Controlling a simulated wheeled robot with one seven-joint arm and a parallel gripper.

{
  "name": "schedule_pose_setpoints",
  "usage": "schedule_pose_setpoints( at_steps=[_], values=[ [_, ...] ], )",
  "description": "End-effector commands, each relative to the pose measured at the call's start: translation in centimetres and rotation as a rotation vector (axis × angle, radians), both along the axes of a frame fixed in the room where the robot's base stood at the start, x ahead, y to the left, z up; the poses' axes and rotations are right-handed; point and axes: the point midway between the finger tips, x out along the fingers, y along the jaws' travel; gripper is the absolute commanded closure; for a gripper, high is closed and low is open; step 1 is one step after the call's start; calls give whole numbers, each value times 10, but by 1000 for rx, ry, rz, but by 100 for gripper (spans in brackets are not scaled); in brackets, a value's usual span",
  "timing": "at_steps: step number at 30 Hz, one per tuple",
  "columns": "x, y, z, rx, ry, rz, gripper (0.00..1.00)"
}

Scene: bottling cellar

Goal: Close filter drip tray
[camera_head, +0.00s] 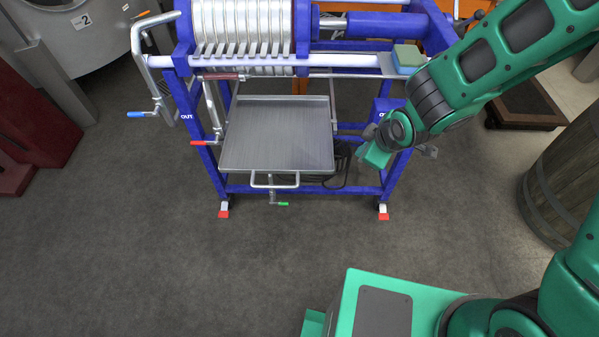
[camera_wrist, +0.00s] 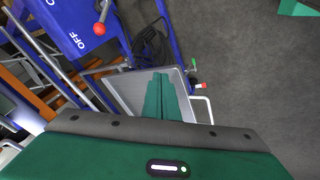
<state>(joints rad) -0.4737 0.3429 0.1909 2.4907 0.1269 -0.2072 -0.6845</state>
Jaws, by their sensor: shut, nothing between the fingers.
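The filter drip tray (camera_head: 277,140) is a flat grey metal tray with a low rim. It sits low in the blue filter frame, under the silver filter plates, and sticks out toward the front. A pale bar handle (camera_head: 275,181) is on its front edge. My gripper (camera_head: 375,155) is shut and empty, to the right of the tray near its front right corner, apart from it in the head view. In the wrist view the shut green fingers (camera_wrist: 163,92) cover part of the tray (camera_wrist: 122,92), and the handle (camera_wrist: 204,106) shows right of them.
The blue filter frame (camera_head: 205,160) has red-tipped feet. A red-tipped pipe valve (camera_head: 204,142) hangs at the tray's left, and a green-tipped valve (camera_head: 281,204) sits below the handle. A wooden barrel (camera_head: 568,185) stands at right. The floor (camera_head: 190,270) in front is clear.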

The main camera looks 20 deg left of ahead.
Motion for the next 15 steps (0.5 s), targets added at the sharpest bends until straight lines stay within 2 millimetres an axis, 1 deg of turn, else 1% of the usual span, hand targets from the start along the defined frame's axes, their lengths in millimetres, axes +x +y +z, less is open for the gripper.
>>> schedule_pose_setpoints(
  at_steps=[1,3,6,9,12,15],
  values=[
    [-13,30,-14,10,-10,86,100],
    [-28,64,-26,32,-38,186,100],
    [-47,101,-39,59,-69,291,100],
    [-61,122,-46,78,-87,354,100],
    [-67,133,-50,88,-99,382,100],
    [-66,137,-54,90,-100,387,100]
  ],
)
